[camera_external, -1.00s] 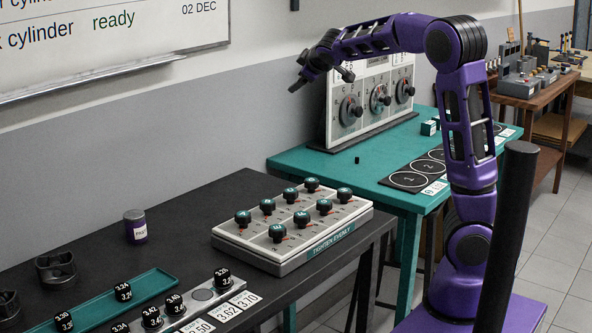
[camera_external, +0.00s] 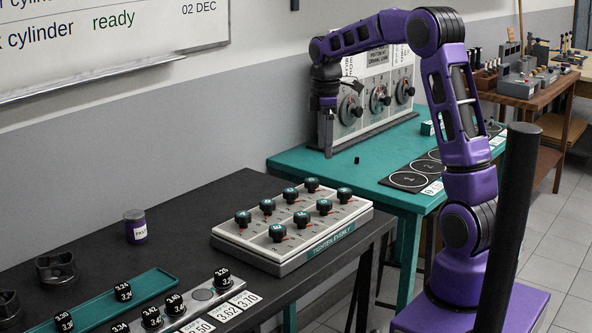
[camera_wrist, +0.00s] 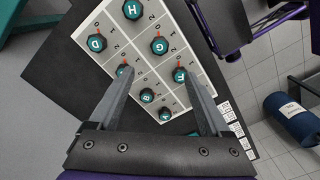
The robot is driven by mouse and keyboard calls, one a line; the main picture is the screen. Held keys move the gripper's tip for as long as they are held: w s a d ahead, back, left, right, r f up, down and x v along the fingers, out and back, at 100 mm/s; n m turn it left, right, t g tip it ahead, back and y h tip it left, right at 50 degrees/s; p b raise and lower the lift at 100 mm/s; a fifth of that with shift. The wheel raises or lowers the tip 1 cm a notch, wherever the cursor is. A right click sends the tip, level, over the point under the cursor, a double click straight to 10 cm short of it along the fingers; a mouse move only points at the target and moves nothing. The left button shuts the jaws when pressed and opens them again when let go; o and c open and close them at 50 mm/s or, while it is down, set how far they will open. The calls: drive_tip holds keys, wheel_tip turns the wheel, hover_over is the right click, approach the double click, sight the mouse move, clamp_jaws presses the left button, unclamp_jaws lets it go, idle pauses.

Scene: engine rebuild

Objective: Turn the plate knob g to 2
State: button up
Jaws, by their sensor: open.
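The light grey plate (camera_external: 255,229) lies on the black table with two rows of dark knobs with teal lettered caps. In the wrist view, knob G (camera_wrist: 159,45) is in the right-hand column, below knob H (camera_wrist: 132,9). A red mark shows just above knob G; the small digits around it are too small to read surely. In the external view, knob G appears to be this front-row knob (camera_external: 323,206). My gripper (camera_external: 326,148) points down, well above the plate. In the wrist view its open, empty fingers (camera_wrist: 158,72) spread over the plate, with knob G beyond their tips.
Neighbouring knobs D (camera_wrist: 96,43) and B (camera_wrist: 147,96) stand close by. A dial panel (camera_external: 377,88) stands on the teal table (camera_external: 300,163) behind. A purple-labelled jar (camera_external: 135,227) and a teal tray (camera_external: 110,305) are on the black table (camera_external: 190,222).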

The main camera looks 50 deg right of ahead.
sight(324, 201)
wheel_tip(324, 201, down, 14)
drive_tip(key=shift+f+b, duration=0.25)
drive_tip(key=shift+b, duration=0.35)
clamp_jaws()
